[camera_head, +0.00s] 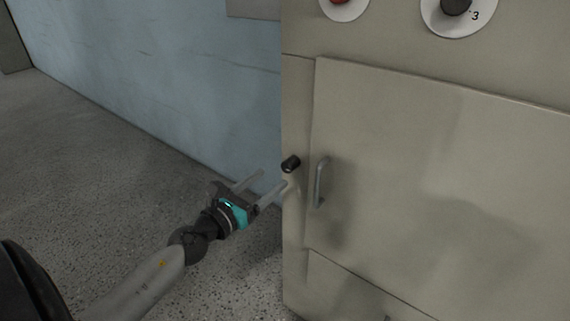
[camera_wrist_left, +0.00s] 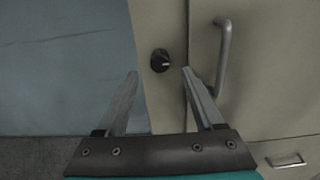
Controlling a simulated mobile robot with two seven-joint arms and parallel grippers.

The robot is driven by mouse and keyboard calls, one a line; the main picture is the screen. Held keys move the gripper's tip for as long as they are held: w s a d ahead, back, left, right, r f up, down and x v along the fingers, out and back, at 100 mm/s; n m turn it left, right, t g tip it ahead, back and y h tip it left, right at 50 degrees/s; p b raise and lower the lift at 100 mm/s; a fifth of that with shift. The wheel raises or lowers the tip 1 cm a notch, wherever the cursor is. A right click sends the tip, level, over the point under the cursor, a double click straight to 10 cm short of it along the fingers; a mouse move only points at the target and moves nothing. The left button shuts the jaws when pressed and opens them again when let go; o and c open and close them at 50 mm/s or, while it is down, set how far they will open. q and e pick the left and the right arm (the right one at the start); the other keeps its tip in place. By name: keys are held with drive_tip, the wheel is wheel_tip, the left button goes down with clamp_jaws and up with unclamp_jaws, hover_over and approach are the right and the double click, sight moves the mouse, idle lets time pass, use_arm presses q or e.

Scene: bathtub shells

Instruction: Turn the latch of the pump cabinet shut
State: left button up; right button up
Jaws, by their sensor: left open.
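The pump cabinet (camera_head: 440,180) is a beige metal box with its flat door lying against the frame. Its latch (camera_head: 291,163) is a small black knob on the frame strip, left of the door's grey handle (camera_head: 320,183). In the left wrist view the black latch (camera_wrist_left: 160,61) shows beyond and between the fingertips, with a light mark on its face; the handle (camera_wrist_left: 222,58) is to its right. My left gripper (camera_head: 274,182) is open and empty, just left of and slightly below the latch in the head view. It also shows in the left wrist view (camera_wrist_left: 159,72). My right gripper is not seen.
A red knob (camera_head: 343,5) and a dark dial (camera_head: 458,8) sit on the panel above the door. A blue wall (camera_head: 150,75) stands behind on the left. The speckled floor (camera_head: 70,150) there is clear. A small lower handle (camera_wrist_left: 286,161) shows below the door.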

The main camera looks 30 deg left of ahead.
sight(285, 167)
use_arm(q)
drive_tip(key=shift+w+d, duration=0.15)
drive_tip(key=shift+w, duration=1.65)
drive_tip(key=shift+w+d, duration=0.15)
drive_tip(key=shift+w, duration=1.6)
clamp_jaws()
drive_tip(key=shift+p, duration=0.3)
